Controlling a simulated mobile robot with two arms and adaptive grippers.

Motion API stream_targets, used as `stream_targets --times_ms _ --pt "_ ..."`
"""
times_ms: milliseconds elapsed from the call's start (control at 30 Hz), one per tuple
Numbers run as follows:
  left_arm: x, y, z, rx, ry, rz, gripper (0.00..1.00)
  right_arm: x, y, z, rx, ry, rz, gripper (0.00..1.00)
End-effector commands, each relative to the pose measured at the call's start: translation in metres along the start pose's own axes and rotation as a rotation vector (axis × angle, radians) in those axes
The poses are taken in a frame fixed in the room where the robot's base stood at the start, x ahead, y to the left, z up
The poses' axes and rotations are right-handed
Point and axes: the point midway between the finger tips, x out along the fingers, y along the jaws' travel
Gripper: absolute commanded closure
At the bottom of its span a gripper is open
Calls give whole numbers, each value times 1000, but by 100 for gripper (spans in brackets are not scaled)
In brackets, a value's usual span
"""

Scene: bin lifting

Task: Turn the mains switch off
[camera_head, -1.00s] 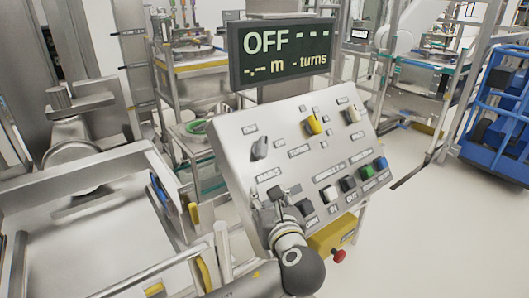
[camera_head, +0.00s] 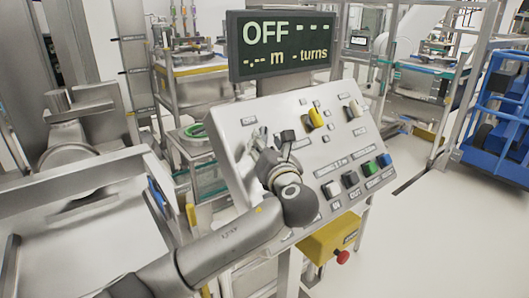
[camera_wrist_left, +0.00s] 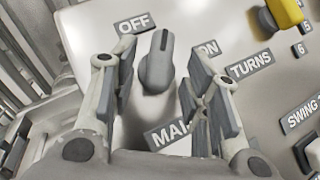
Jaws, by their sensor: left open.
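The mains switch (camera_wrist_left: 157,62) is a grey knob on the tilted control panel (camera_head: 315,160). In the left wrist view it stands between my open fingers, with gaps on both sides. The MAINS label below is partly covered by a finger. My left gripper (camera_head: 268,142) is over the upper left of the panel in the head view, where it mostly hides the switch. The display (camera_head: 284,46) above reads OFF. My right gripper is not in view.
A yellow knob (camera_head: 315,118) and a pale knob (camera_head: 353,109) are right of the gripper. Several push buttons (camera_head: 367,167) line the panel's lower edge. A yellow box with a red button (camera_head: 342,257) hangs below.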

Motion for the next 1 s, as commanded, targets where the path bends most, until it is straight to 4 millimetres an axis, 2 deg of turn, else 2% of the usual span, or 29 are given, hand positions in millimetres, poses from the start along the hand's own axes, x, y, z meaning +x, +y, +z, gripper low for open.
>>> stream_targets --times_ms 33,200,467,733,1000 --pt "5 0 -2 -1 0 2 57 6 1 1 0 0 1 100" --pt "13 0 0 -2 1 0 57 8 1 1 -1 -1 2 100" --pt "13 0 1 -2 1 0 57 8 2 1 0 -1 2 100" --pt "13 0 0 -2 1 -1 90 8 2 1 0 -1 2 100" --pt "13 0 1 -6 0 4 91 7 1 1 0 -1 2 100"
